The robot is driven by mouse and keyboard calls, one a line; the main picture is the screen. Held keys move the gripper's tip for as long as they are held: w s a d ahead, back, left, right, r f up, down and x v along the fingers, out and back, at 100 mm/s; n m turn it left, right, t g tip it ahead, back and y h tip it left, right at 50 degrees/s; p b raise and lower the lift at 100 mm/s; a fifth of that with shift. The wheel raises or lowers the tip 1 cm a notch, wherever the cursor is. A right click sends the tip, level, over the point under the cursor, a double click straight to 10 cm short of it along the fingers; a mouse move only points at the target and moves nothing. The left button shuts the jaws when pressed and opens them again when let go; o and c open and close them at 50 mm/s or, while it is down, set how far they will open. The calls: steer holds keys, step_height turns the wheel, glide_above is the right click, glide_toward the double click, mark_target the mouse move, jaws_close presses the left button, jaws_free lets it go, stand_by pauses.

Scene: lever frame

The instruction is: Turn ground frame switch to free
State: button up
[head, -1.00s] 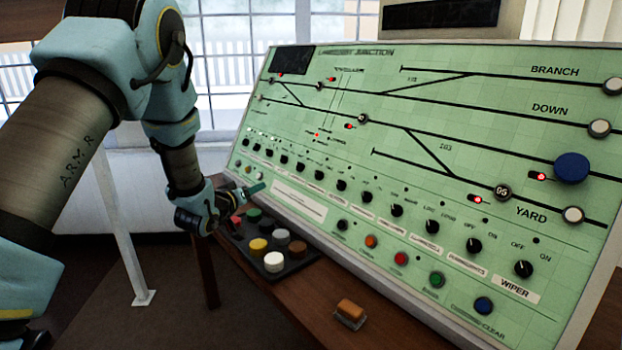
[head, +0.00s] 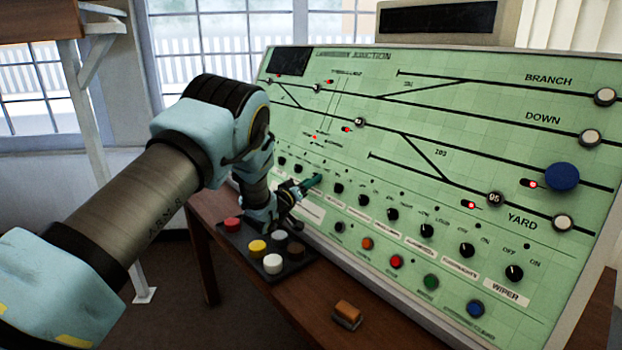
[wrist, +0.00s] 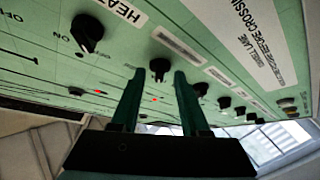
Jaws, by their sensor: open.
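The green control panel (head: 450,150) carries a row of black rotary knobs. My gripper (head: 313,182) is in front of this row, left of its middle, and hides some knobs. In the wrist view my gripper's two green fingers (wrist: 158,82) are apart and empty. A black knob (wrist: 160,68) lies beyond the fingertips, between them in the picture. Whether the fingers touch it cannot be told. The small label beside that knob is too blurred to read, so I cannot tell whether it is the ground frame switch.
A black box with coloured buttons (head: 273,263) sits on the wooden desk below my gripper. An orange block (head: 347,313) lies nearer the front. Another knob (wrist: 87,33), marked ON and OFF, is left in the wrist view. Push buttons (head: 396,262) run along the panel's lower part.

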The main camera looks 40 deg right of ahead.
steer(key=shift+d, duration=0.35)
steer(key=shift+c, duration=0.2)
jaws_close()
